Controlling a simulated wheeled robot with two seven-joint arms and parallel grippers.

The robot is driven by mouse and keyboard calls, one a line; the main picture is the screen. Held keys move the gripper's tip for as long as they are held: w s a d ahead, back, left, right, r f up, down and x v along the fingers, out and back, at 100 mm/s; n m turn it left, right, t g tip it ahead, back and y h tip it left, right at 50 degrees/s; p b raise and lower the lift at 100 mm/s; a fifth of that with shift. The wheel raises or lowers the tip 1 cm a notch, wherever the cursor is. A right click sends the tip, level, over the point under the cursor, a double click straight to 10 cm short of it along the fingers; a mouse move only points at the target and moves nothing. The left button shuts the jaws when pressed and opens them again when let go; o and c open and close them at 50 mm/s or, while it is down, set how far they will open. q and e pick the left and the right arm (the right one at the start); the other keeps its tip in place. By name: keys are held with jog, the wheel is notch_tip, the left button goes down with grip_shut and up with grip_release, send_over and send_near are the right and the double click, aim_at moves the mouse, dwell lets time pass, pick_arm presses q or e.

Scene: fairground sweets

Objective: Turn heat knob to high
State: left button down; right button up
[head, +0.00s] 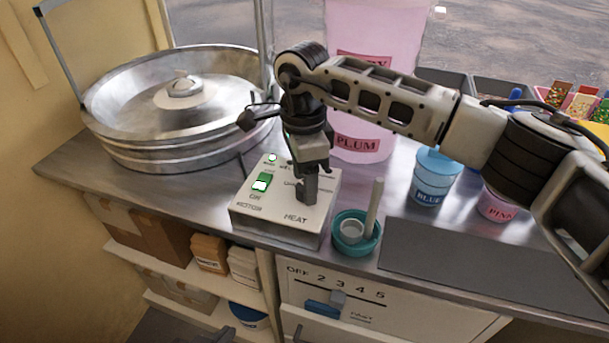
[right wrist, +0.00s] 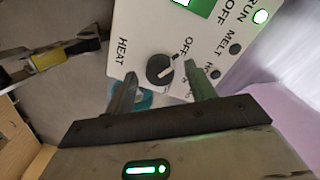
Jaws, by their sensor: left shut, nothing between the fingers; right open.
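The heat knob (right wrist: 159,71) is a dark round knob with a white pointer line, on the cream control box (head: 278,235). In the right wrist view its pointer is angled up and right, roughly towards the OFF label. My right gripper (head: 306,200) points down over the box and hides the knob in the head view. In the right wrist view its open fingers (right wrist: 161,88) lie either side of the knob; contact cannot be told.
A large metal bowl (head: 120,120) stands left of the box. A teal cup (head: 357,235) with a pale stick is close on its right. A pink tub (head: 362,155), a blue jar (head: 436,178) and a dark mat (head: 470,262) are further right.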

jog(key=shift+f, duration=0.3)
jog(key=c, duration=1)
